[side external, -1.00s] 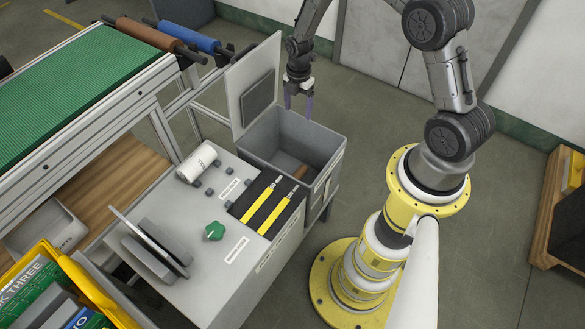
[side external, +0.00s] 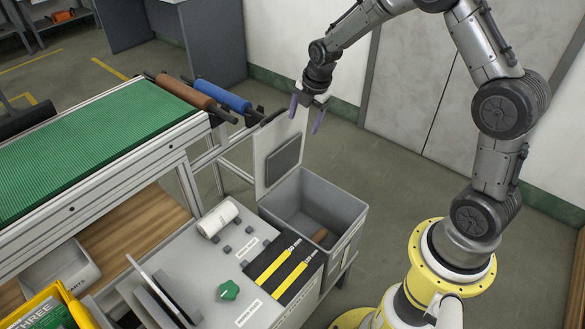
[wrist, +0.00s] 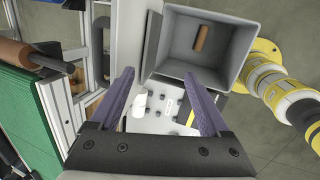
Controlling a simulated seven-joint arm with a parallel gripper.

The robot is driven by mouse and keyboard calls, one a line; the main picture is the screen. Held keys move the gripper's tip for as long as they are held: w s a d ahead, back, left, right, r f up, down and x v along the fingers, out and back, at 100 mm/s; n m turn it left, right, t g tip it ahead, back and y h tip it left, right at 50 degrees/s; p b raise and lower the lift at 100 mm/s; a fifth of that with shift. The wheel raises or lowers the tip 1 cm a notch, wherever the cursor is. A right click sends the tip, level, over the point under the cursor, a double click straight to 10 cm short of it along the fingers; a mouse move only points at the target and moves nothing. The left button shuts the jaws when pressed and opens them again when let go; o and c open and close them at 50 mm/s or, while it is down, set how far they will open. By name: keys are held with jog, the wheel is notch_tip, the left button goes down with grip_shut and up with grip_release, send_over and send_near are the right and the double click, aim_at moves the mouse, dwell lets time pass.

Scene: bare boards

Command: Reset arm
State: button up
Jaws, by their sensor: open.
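My gripper (side external: 306,113) is open and empty, with two purple fingers apart. It is raised above the upright lid (side external: 282,160) of the grey bin (side external: 333,207) in the side external view. In the wrist view, my gripper (wrist: 162,105) points down, with the fingers spread over the bench. The grey bin (wrist: 160,45) lies beyond the fingertips there. A brown cylinder (side external: 319,235) lies inside the bin, and it also shows in the wrist view (wrist: 202,38).
A conveyor with a green belt (side external: 90,150) stands at the left, with brown (side external: 185,93) and blue (side external: 219,95) rollers at its end. The bench holds a white cylinder (side external: 217,219), a green knob (side external: 228,291) and yellow tools (side external: 278,263). The floor behind the bin is clear.

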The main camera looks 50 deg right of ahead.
jog(key=s+a+r+m+t, duration=0.2)
jog(key=s+a+r, duration=0.3)
jog(key=r, duration=0.5)
jog(key=s+a+r+m+t, duration=0.1)
jog(key=s+a+r+m, duration=0.2)
jog(key=s+r, duration=0.45)
jog(key=s+a+m, duration=0.2)
jog(key=s+m, duration=1.2)
jog(key=s, duration=0.3)
jog(key=shift+s+a+f+g+y, duration=0.25)
jog(key=shift+a+f+g+y, duration=0.05)
jog(key=shift+f+g+y, duration=0.1)
